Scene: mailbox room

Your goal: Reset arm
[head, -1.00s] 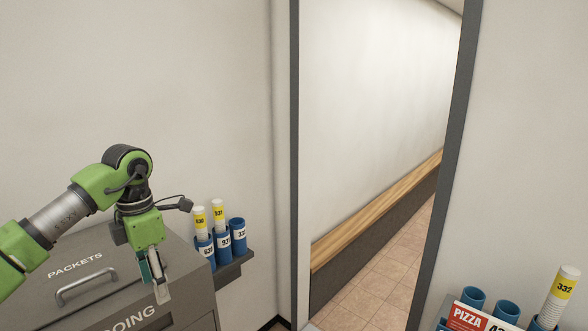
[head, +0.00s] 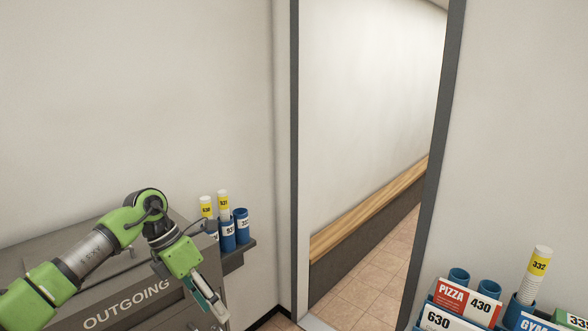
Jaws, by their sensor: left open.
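My left arm comes in from the left, bent at its elbow, in front of the grey outgoing box. My left gripper (head: 216,304) hangs below the green wrist and points down and to the right. It is open, and I see nothing between its fingers. My right gripper is not in view.
The grey outgoing box (head: 130,304) stands at lower left. Blue tubes (head: 242,227), two holding rolls with yellow labels, stand on a wall shelf (head: 238,256). A doorway (head: 368,160) opens between.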

